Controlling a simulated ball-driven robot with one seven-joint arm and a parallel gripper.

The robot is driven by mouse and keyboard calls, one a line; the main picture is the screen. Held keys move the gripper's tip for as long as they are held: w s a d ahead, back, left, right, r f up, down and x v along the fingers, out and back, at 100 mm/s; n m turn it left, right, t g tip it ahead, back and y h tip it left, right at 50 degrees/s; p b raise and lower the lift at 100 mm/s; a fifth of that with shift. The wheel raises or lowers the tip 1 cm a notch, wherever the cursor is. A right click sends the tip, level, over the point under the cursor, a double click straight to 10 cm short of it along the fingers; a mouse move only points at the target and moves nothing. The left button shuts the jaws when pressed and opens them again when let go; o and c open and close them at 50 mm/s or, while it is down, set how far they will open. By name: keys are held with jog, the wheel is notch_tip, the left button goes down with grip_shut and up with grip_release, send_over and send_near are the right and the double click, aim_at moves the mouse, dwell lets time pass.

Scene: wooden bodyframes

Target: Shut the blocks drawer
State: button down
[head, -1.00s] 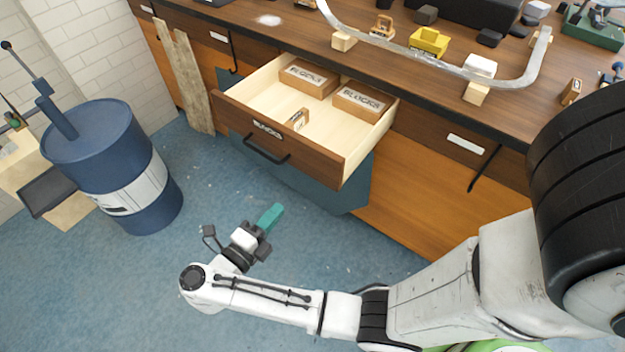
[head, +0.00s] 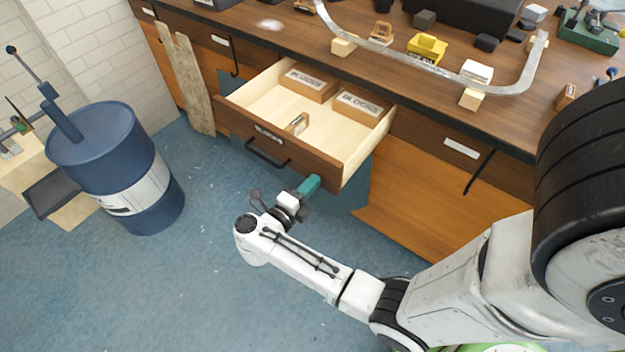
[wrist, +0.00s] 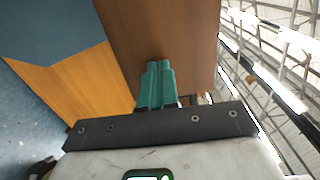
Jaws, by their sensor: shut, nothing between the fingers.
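The blocks drawer (head: 290,152) stands pulled out of the wooden bench, with a dark handle and a label on its front. Inside lie two wooden boxes marked BLOCKS (head: 310,82) and a small wooden piece (head: 297,123). My gripper (head: 309,184) has teal fingers and is shut and empty. It is in front of the lower right part of the drawer front, right of the handle. In the wrist view the fingers (wrist: 157,85) point at a brown wooden panel (wrist: 160,35), close to it; I cannot tell whether they touch.
A blue barrel (head: 115,165) stands on the floor at left. A wooden plank (head: 187,80) leans on the bench. The bench top (head: 400,75) holds a curved metal rail, a yellow toy and other items. The blue floor before the drawer is clear.

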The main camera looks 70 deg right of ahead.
aim_at(371, 118)
jog(key=shift+s+d, duration=0.1)
jog(key=shift+d, duration=0.25)
jog(key=b+x, duration=0.3)
jog(key=x, duration=2.7)
jog(key=shift+s+a+f, duration=0.1)
jog(key=shift+s+f, duration=0.05)
jog(key=shift+s, duration=0.05)
jog(key=shift+s+d, duration=0.1)
jog(key=shift+d, duration=0.1)
jog(key=shift+d+r, duration=0.1)
jog(key=shift+r, duration=0.15)
